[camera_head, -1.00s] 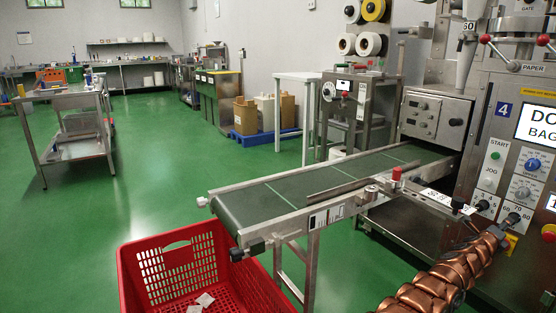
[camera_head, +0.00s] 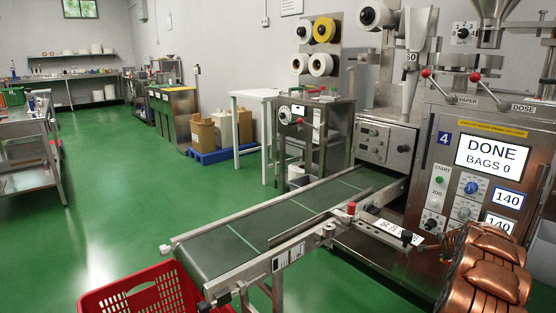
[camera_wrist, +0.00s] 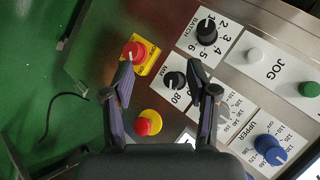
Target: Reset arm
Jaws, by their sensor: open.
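My gripper (camera_wrist: 160,75) is open and empty in the wrist view, its two dark fingers apart in front of the machine's control panel. A black knob (camera_wrist: 173,80) on the panel shows between the fingertips; I see no clear contact. My copper-coloured arm fills the lower right of the head view, where the fingers cannot be made out. The teabag machine (camera_head: 420,205) stands at the right, its screen (camera_head: 492,158) reading "DONE BAGS 0".
The wrist view shows a batch knob (camera_wrist: 207,31), a blue knob (camera_wrist: 268,148), a green button (camera_wrist: 310,89) and a red knob (camera_wrist: 133,50) around the fingers. A conveyor (camera_head: 270,222) leads to a red crate (camera_head: 140,296). Green floor is open at the left.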

